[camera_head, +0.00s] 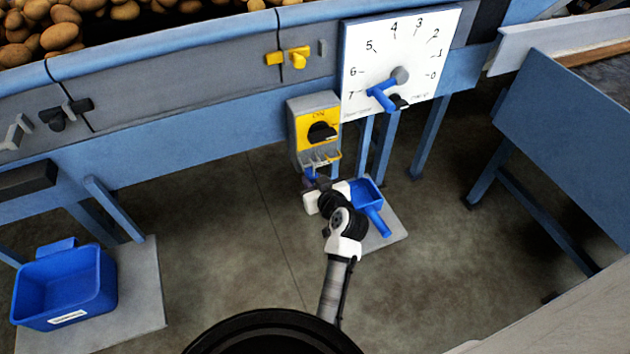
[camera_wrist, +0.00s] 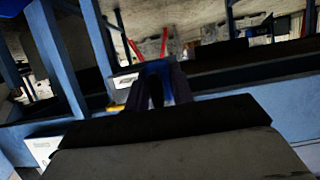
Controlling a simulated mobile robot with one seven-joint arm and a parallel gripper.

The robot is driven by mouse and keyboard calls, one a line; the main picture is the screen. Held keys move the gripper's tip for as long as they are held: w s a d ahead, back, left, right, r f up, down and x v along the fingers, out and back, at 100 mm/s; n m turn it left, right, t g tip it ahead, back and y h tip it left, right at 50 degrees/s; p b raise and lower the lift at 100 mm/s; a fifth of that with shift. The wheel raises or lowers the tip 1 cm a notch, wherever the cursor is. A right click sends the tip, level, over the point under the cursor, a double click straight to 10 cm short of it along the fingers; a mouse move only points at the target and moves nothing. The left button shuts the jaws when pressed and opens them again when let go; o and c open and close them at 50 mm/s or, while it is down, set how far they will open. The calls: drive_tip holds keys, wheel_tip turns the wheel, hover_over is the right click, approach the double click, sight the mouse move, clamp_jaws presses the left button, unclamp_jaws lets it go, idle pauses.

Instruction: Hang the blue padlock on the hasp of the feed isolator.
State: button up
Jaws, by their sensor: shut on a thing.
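The feed isolator (camera_head: 317,128) is a grey box with a yellow face and a black rotary knob, mounted on the blue machine frame in the head view. Its hasp (camera_head: 321,158) is along the lower edge, with small grey and yellow parts. My gripper (camera_head: 311,183) is just below the hasp, shut on the blue padlock (camera_head: 310,173). Only a little blue shows there. In the wrist view the padlock (camera_wrist: 156,70) is a blue shape between the dark fingers (camera_wrist: 158,90). Its shackle is not clear, and I cannot tell whether it touches the hasp.
A white dial board (camera_head: 400,60) with a blue pointer is above right of the isolator. A blue bin (camera_head: 65,285) stands at lower left. Frame legs (camera_head: 383,150) stand behind.

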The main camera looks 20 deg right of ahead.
drive_tip(key=shift+r, duration=0.1)
drive_tip(key=o, duration=1.1)
drive_tip(key=shift+c, duration=0.2)
